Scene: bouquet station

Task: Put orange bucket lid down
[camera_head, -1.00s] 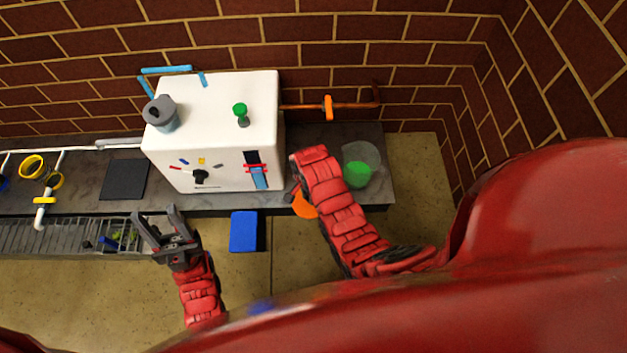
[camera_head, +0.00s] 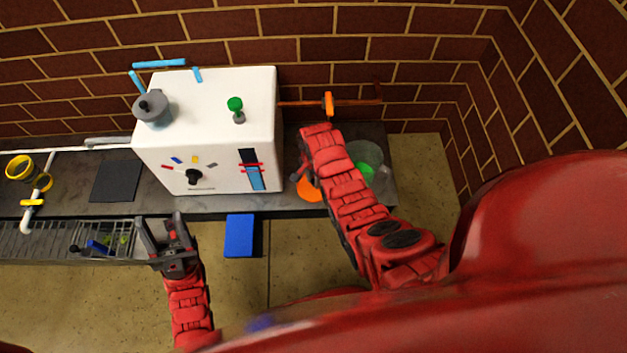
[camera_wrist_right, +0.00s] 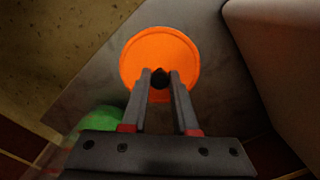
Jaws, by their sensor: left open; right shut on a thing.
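The orange bucket lid (camera_head: 309,190) is a round disc with a dark knob at its middle. It shows whole in the right wrist view (camera_wrist_right: 150,50), over the grey counter top. My right gripper (camera_wrist_right: 160,78) is shut on the knob. Whether the lid touches the counter I cannot tell. In the head view my right arm hides part of the lid and the right gripper's fingers. The clear bucket (camera_head: 366,156) with green inside stands just right of my right arm. My left gripper (camera_head: 160,226) is open and empty, in front of the counter on the left.
A white box machine (camera_head: 215,120) with a dial and a grey-capped container (camera_head: 153,108) stands left of the lid. A blue block (camera_head: 239,236) is at the counter's front. A pipe with an orange valve handle (camera_head: 328,104) runs along the brick wall behind.

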